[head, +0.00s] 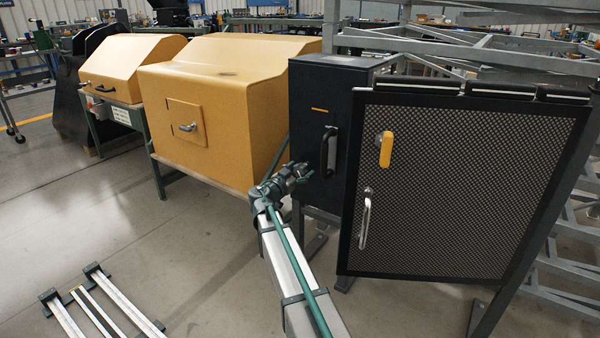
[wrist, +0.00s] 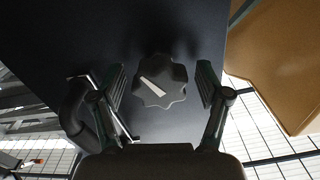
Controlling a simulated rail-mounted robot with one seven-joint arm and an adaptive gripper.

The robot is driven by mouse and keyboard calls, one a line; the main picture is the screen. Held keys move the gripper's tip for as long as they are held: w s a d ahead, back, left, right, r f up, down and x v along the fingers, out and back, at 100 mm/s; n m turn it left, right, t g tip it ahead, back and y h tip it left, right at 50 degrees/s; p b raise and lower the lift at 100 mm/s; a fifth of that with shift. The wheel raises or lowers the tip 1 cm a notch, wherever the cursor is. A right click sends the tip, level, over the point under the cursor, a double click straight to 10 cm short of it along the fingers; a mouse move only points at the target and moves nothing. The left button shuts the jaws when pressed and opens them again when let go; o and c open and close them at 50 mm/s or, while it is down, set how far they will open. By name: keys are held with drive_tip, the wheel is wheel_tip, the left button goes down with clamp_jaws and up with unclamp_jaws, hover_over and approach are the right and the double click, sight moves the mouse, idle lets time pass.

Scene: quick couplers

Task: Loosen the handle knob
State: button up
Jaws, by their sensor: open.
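The handle knob (wrist: 162,80) is a dark, lobed knob with a white bar mark, on the dark cabinet's front (wrist: 130,30). In the wrist view the mark lies on a slant. My gripper (wrist: 161,72) is open, with one finger on each side of the knob and a visible gap to each. I cannot tell whether the fingertips reach past its front. In the head view my gripper (head: 302,173) is close to the dark cabinet (head: 312,105), below and left of its black handle (head: 328,152). The knob is not discernible there, possibly hidden by my gripper.
The black handle (wrist: 78,112) stands close beside the left finger in the wrist view. A mesh-panel cabinet (head: 450,190) with a yellow latch (head: 386,149) stands to the right. An orange cabinet (head: 215,105) stands to the left. Open floor (head: 130,230) lies at the front left.

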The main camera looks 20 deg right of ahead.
drive_tip(key=c, duration=1.2)
